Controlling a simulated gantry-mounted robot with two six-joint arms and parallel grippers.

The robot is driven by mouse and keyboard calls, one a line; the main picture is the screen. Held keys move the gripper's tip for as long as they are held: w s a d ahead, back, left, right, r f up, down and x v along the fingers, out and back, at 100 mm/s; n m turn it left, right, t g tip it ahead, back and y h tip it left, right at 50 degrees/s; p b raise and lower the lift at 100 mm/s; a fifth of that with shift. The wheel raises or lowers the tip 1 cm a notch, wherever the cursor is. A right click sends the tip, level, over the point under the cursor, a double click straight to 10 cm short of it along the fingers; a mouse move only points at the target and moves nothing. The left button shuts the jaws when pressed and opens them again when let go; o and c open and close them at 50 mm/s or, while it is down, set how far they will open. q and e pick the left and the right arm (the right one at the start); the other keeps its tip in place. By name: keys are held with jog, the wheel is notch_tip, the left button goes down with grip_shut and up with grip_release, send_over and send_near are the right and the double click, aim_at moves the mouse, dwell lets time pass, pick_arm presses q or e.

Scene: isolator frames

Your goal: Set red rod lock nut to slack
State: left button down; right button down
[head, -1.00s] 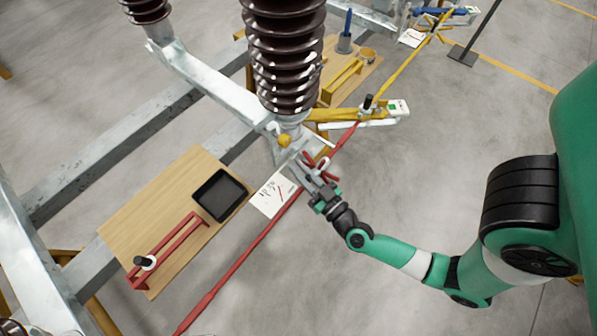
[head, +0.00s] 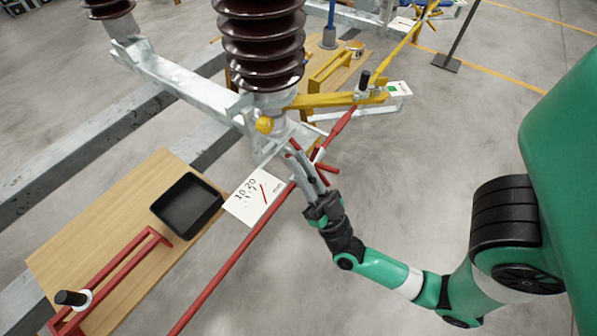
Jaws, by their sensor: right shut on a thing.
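The long red rod (head: 238,252) runs diagonally from the bottom of the head view up to the yellow bracket below the dark insulator. The red lock nut (head: 327,167), with red prongs sticking out, sits on the rod's upper part, partly hidden by my gripper. My right gripper (head: 305,168) comes from the lower right and is shut at the nut; its fingers cover part of the nut and rod, so the exact contact is hidden. My left gripper is not in view.
A white card marked "10 20" (head: 255,197) is beside the rod. A wooden board (head: 85,215) holds a black tray (head: 187,206) and a red frame (head: 110,275). A yellow bracket (head: 335,99) and dark insulator (head: 262,45) stand above.

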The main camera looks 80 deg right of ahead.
dwell(0.5)
jog(key=c, duration=0.9)
grip_release()
jog(key=shift+o, duration=0.2)
jog(key=shift+s, duration=0.1)
jog(key=v, duration=1.1)
jog(key=shift+f, duration=0.3)
jog(key=shift+s+a, duration=0.1)
jog(key=shift+a, duration=0.05)
